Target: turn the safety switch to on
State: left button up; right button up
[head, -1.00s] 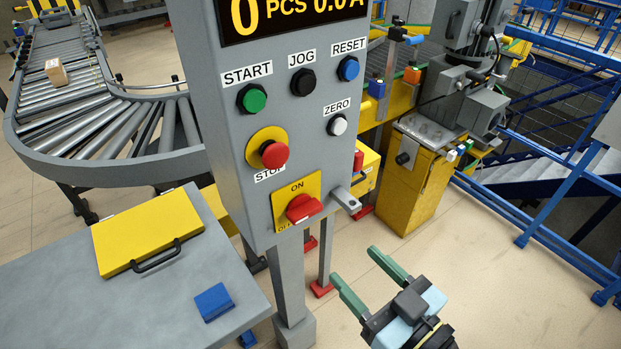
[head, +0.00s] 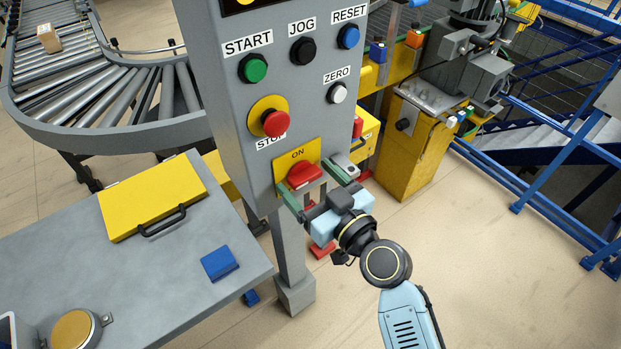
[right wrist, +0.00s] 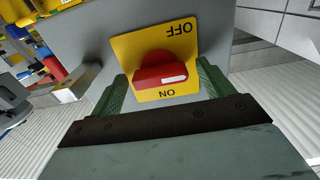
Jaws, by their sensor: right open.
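The safety switch is a red knob (head: 304,174) on a yellow plate (head: 284,163) low on the grey control box. ON is at the plate's top; OFF is hidden in the head view. In the right wrist view the red knob (right wrist: 160,75) appears upside down, lying crosswise between OFF and ON, with a white mark on its right half. My right gripper (head: 318,189) is open in front of the switch. Its green fingers (right wrist: 160,92) stand on either side of the knob, apart from it. My left gripper is not in view.
A red stop button (head: 275,123) sits just above the switch. A grey hasp-like bracket (head: 345,167) sticks out right of the plate, close to one finger. A grey table (head: 170,275) with a yellow case (head: 150,198) stands left. Open floor lies to the right.

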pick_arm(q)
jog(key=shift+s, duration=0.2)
pick_arm(e)
jog(key=shift+c, duration=0.3)
jog(key=c, duration=0.9)
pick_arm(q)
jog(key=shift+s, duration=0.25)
pick_arm(e)
jog(key=shift+c, duration=0.2)
